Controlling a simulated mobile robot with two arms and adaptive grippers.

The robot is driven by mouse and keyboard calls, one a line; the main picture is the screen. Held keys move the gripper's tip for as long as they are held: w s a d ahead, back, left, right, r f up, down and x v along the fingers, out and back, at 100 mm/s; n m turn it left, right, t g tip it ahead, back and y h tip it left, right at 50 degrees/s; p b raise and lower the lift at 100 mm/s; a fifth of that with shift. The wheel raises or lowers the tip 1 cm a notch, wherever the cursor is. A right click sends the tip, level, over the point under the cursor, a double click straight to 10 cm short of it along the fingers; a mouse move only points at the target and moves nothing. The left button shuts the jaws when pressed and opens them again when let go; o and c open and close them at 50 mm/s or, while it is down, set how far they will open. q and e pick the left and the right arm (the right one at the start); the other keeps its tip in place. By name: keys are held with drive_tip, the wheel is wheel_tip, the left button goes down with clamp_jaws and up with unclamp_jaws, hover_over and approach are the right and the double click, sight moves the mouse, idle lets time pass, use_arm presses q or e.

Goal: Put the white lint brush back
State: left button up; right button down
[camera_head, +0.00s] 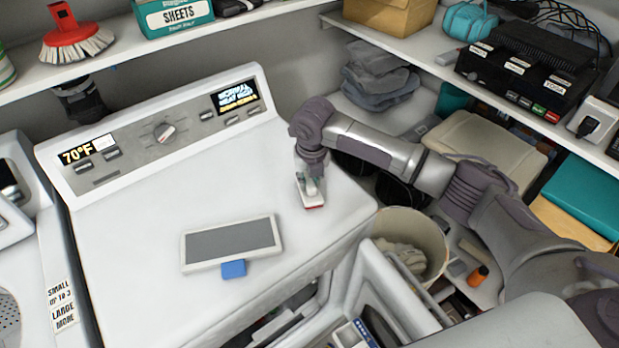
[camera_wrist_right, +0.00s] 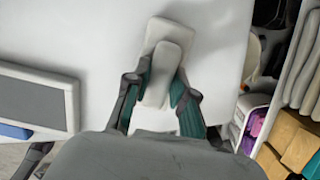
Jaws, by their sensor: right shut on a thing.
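The white lint brush (camera_head: 311,202), a small white block with a raised handle and a reddish lower edge, is at the right part of the white machine's top (camera_head: 150,235). My right gripper (camera_head: 311,180) reaches down from above and is shut on its handle. In the right wrist view the brush (camera_wrist_right: 164,40) shows its pale handle between the green-padded fingers of the gripper (camera_wrist_right: 162,90). I cannot tell whether its base touches the machine top. I cannot make out my left gripper.
A white-framed grey panel with a blue tab (camera_head: 230,243) lies left of the brush. Above, a shelf (camera_head: 150,52) holds a red brush (camera_head: 75,36) and a teal box (camera_head: 172,15). A bin (camera_head: 412,240) stands beyond the machine's right edge. The machine top's left part is clear.

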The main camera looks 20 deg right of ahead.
sight(312, 185)
drive_tip(key=shift+f, duration=0.1)
drive_tip(key=c, duration=1)
unclamp_jaws()
drive_tip(key=r, duration=0.4)
drive_tip(key=s+r+b, duration=0.1)
drive_tip(key=r, duration=0.3)
drive_tip(key=r+b, duration=0.1)
drive_tip(key=r, duration=0.3)
drive_tip(key=shift+s+r, duration=0.1)
drive_tip(key=shift+s, duration=0.3)
